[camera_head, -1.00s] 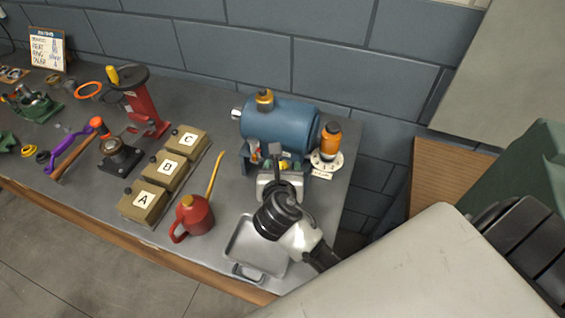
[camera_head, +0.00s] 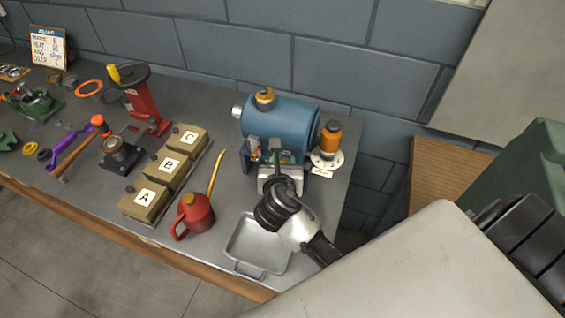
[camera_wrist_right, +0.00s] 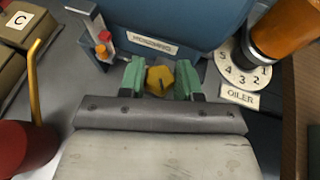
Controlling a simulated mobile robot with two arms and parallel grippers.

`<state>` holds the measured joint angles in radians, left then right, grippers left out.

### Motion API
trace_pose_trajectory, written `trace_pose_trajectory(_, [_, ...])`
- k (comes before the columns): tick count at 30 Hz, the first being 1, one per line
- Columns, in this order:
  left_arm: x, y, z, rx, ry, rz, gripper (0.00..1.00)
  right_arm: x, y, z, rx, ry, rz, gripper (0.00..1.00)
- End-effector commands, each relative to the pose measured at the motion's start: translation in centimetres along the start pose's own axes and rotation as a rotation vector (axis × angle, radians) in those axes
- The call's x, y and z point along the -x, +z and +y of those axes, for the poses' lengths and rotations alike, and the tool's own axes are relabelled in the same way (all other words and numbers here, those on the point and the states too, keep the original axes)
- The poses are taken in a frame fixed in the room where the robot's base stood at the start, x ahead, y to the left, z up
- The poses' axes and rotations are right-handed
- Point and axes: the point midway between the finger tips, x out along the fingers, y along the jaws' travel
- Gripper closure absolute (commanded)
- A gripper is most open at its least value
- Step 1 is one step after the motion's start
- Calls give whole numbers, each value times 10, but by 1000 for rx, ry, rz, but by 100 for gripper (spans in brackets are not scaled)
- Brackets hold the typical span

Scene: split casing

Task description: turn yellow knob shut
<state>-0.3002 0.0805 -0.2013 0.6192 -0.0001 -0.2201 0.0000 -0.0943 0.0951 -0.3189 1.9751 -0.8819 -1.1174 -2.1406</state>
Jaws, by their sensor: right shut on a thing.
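The yellow knob (camera_wrist_right: 159,80) is on the front underside of the blue tank (camera_head: 282,124) and shows in the right wrist view. It is faceted, with a dark mark on its face. My right gripper (camera_wrist_right: 160,79) has a green fingertip on either side of the knob and is shut on it. In the head view my right gripper (camera_head: 277,160) reaches under the front of the tank, and its hand hides the knob. My left gripper is in neither view.
An orange oiler (camera_head: 330,139) on a numbered dial (camera_wrist_right: 243,70) stands close right of the gripper. Small red and orange parts (camera_wrist_right: 102,43) are close on its left. A metal tray (camera_head: 250,250) lies below my wrist; a red oil can (camera_head: 195,215) stands left.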

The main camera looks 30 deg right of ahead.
Motion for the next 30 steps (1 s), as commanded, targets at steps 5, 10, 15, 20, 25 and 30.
trace_pose_trajectory(5, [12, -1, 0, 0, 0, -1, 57, 1, 3, 1, -24, -58, 2, 90])
trace_pose_trajectory(10, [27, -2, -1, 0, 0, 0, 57, 2, 4, 2, -64, -158, 3, 90])
trace_pose_trajectory(15, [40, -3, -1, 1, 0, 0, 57, 1, 4, 3, -111, -269, 3, 90])
trace_pose_trajectory(20, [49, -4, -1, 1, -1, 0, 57, 1, 3, 3, -148, -360, 2, 90])
trace_pose_trajectory(25, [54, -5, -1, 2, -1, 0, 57, 0, 2, 3, -177, -430, 0, 90])
trace_pose_trajectory(30, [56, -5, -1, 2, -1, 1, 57, -1, 2, 4, -194, -467, 0, 90])
